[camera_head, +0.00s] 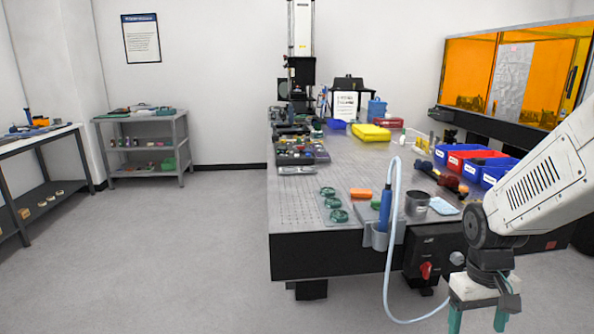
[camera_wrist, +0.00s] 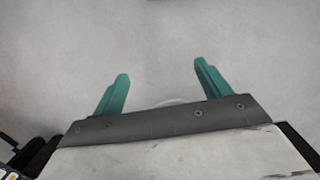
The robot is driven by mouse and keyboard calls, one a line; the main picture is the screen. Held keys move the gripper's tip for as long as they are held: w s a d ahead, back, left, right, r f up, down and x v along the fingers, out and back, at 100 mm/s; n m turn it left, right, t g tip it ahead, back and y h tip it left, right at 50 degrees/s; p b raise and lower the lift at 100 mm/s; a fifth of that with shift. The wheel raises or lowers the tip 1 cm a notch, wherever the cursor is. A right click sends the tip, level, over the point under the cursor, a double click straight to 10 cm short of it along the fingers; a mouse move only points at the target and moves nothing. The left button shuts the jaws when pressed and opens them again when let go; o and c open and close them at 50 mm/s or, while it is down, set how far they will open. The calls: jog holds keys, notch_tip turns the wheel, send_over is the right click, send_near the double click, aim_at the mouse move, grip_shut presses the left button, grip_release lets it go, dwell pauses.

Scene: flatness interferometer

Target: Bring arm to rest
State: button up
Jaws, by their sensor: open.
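My gripper (camera_head: 478,318) is at the lower right of the head view, at the end of my white arm. It points down beside the front right corner of the optical table (camera_head: 290,215), below the level of the tabletop. Its two teal fingers are apart with nothing between them. In the wrist view my gripper (camera_wrist: 160,85) shows both fingers spread over bare grey floor (camera_wrist: 160,40). A pale curved thing shows just behind the palm edge, mostly hidden.
A pale blue hose (camera_head: 388,270) loops from a blue-handled tool (camera_head: 385,208) down towards my gripper. A black control box (camera_head: 435,252) with a red knob hangs under the table edge. Blue and red bins (camera_head: 470,158) stand at the right. Floor at the left is clear.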

jog(key=s+a+r+t, duration=0.2)
jog(key=s+a+r, duration=0.8)
jog(key=s+r, duration=0.2)
notch_tip(320, 180, up, 3)
jog(key=shift+s+a+f+t+y, duration=0.1)
jog(key=shift+s+a+t+y, duration=0.2)
jog(key=shift+t+y, duration=0.1)
